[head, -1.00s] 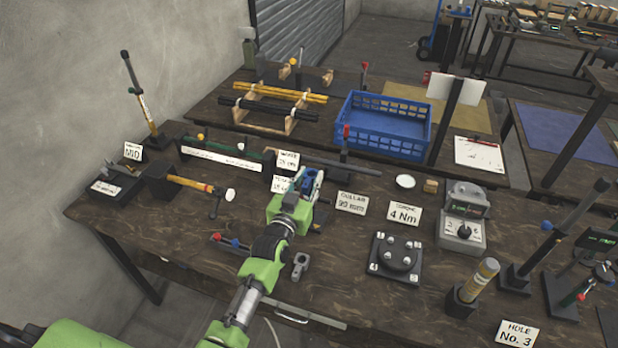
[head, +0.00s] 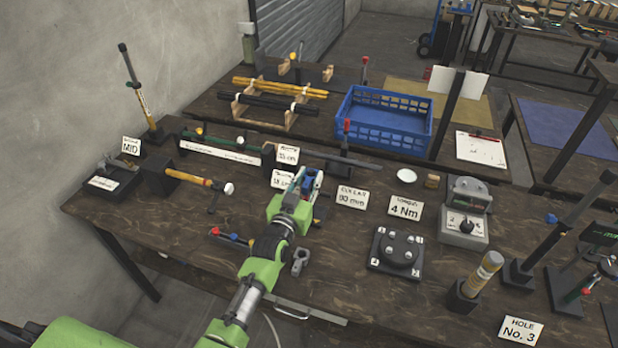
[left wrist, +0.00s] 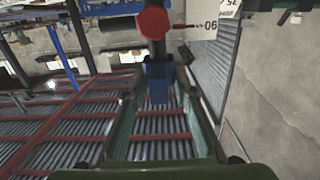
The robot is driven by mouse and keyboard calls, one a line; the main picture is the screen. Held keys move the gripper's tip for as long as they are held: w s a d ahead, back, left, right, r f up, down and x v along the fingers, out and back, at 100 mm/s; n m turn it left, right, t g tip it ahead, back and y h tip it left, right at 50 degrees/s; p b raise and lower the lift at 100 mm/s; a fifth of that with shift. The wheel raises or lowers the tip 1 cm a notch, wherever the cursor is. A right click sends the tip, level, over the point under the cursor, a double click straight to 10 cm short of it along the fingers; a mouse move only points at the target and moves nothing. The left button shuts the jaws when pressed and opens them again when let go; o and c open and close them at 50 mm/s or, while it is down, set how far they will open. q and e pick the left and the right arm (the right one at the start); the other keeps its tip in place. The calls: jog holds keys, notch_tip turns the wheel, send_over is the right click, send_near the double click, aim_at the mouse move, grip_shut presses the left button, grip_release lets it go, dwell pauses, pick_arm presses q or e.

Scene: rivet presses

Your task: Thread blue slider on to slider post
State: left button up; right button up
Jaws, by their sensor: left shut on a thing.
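My left gripper (head: 308,187) reaches in over the middle of the near bench. It is shut on the blue slider (head: 308,180), which sits between its fingers. The slider also shows between the fingers in the left wrist view (left wrist: 157,82). In that view a red knob (left wrist: 152,22) on a dark shaft stands close to the slider; I cannot tell whether they touch. A dark upright post with a red top (head: 346,138) stands behind the gripper in the head view. I cannot tell for sure which post is the slider post. My right gripper is not in view.
Signs stand around the gripper, including a 90 mm sign (head: 351,197) and a 4 Nm sign (head: 405,207). A hammer (head: 195,181) lies left, a grey clevis-like part (head: 299,262) in front. A blue crate (head: 388,145) is behind.

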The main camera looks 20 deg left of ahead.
aim_at(309, 187)
pick_arm(q)
jog(key=shift+f+b, duration=1.15)
jog(key=shift+f, duration=0.35)
jog(key=shift+s+f, duration=0.1)
jog(key=shift+f, duration=0.15)
jog(key=o, duration=1)
jog(key=s, duration=1.2)
jog(key=shift+a+r, duration=0.2)
jog(key=shift+r, duration=0.15)
